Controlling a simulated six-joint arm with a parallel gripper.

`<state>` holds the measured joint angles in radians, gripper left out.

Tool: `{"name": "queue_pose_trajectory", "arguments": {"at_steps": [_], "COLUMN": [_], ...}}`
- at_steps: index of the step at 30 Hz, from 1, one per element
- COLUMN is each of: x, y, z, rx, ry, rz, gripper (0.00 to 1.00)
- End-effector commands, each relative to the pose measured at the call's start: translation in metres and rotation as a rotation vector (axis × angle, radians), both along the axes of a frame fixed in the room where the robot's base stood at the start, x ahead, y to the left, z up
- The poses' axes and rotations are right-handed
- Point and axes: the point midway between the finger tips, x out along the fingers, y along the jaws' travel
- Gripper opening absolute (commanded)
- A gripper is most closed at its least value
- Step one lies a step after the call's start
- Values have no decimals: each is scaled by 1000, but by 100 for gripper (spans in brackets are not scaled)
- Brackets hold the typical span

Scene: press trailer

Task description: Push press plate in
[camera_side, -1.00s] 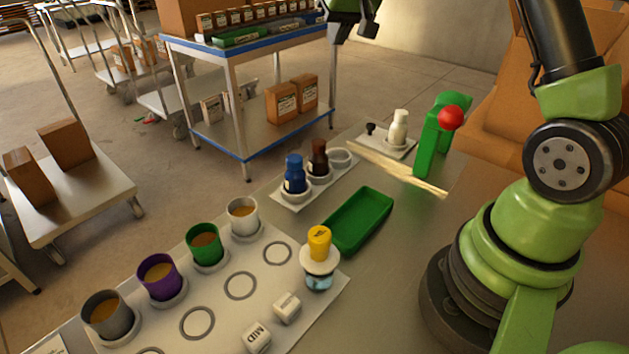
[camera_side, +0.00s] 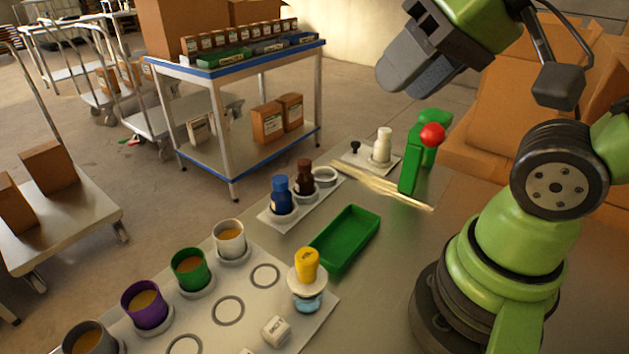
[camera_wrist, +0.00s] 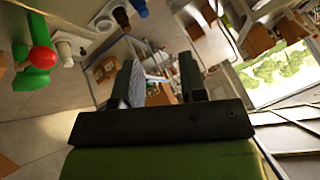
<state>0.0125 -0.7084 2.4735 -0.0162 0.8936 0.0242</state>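The green press (camera_side: 410,165) with a red ball knob (camera_side: 432,134) stands at the far right of the bench. Its pale press plate (camera_side: 352,162) lies just left of it, carrying a white bottle (camera_side: 382,147) and a small black knob (camera_side: 355,148). The press (camera_wrist: 30,77) and white bottle (camera_wrist: 64,50) also show at the left of the wrist view. My gripper (camera_side: 398,82) is raised above and behind the press plate in the side picture, touching nothing. In the wrist view its fingers (camera_wrist: 160,85) are apart with nothing held between them.
A green tray (camera_side: 345,240) and a holder with blue (camera_side: 281,195) and brown (camera_side: 304,175) bottles are on the bench nearer the camera. Several cups stand on a white board, with a yellow-handled stamp (camera_side: 307,264). A shelf cart (camera_side: 190,75) stands behind.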

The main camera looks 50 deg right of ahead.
Motion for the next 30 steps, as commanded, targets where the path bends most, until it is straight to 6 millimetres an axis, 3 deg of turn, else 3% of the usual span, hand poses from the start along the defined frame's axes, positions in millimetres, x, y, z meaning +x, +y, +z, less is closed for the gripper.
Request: {"name": "queue_pose_trajectory", "arguments": {"at_steps": [7,13,17,21,27,30], "x": [71,135,169,193,205,205], "y": [-46,-105,-149,-199,-252,-265], "z": [3,-21,-53,-98,-162,-180], "rx": [-51,-96,-122,-145,-166,-171], "ry": [109,192,242,291,340,351], "rz": [-228,-434,-558,-682,-809,-841], "gripper": [53,53,53,53,53,53]}}
